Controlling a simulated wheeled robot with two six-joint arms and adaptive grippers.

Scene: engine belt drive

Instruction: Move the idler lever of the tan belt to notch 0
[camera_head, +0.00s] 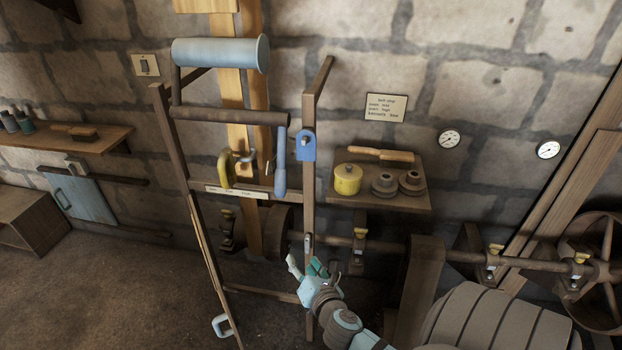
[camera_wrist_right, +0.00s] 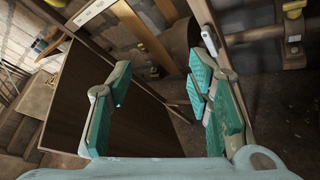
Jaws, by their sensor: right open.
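The tan belt (camera_head: 236,110) runs down the wall in flat strips behind a dark frame. A blue roller (camera_head: 220,52) lies across it at the frame's top. A lever with a blue grip (camera_head: 280,175) hangs at the frame's right side, above and left of my right gripper. My right gripper (camera_head: 312,270) is open beside the frame's right post, below a small grey fitting (camera_head: 308,241). In the wrist view, its teal-padded fingers (camera_wrist_right: 165,95) stand apart with nothing held. My left gripper is out of view.
A blue bracket (camera_head: 306,145) is on the right post. A shelf (camera_head: 400,200) at right holds a yellow tin (camera_head: 347,179) and dark spools. A drive shaft (camera_head: 455,255) runs along the wall.

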